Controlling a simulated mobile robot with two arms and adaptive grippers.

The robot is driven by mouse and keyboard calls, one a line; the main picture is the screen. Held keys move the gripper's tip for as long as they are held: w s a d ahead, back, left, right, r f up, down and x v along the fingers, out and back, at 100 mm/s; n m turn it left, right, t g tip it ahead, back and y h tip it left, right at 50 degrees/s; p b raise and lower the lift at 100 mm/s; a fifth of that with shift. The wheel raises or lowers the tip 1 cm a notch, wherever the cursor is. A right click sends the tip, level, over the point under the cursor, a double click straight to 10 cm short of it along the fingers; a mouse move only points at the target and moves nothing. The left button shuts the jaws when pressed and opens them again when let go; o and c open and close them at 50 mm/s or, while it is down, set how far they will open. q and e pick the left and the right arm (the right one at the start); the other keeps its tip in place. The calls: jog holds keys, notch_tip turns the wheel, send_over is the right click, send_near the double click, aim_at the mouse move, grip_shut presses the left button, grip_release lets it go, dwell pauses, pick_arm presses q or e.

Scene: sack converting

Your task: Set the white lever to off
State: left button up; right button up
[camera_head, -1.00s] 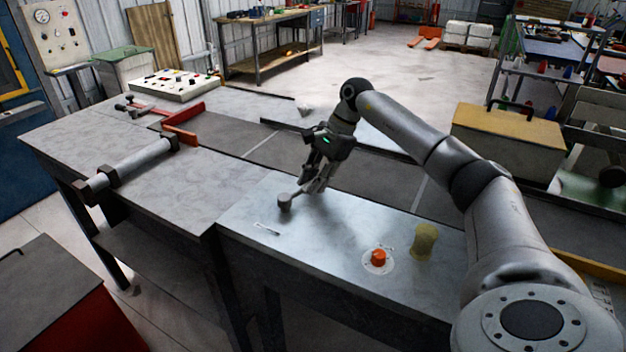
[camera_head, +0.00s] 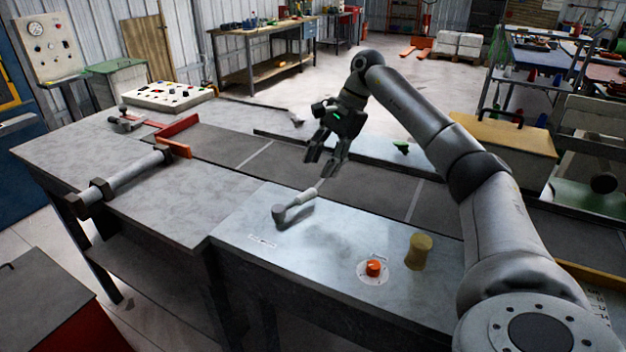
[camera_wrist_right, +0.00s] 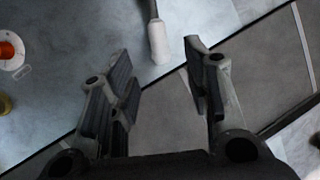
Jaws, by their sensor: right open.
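The white lever (camera_head: 300,198) stands on the near metal-topped bench. It has a grey round pivot (camera_head: 279,214), and its pale handle points up and to the right, toward the belt. A small label plate (camera_head: 262,241) lies in front of the pivot; its lettering is too small to read. My right gripper (camera_head: 322,165) is open and empty, above and beyond the handle's end, apart from it. In the right wrist view the white handle end (camera_wrist_right: 158,45) shows just ahead of the two spread fingers (camera_wrist_right: 160,72). My left gripper is not in view.
An orange knob (camera_head: 373,268) on a white disc and a yellow-brown knob (camera_head: 418,252) stand right of the lever. A dark belt (camera_head: 235,158) runs behind. A roller (camera_head: 125,182) and red bracket (camera_head: 178,132) lie left.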

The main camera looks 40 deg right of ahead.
jog(key=v, duration=0.3)
jog(key=shift+d+r, duration=0.1)
jog(key=shift+r, duration=0.15)
jog(key=shift+f, duration=0.1)
dwell(0.3)
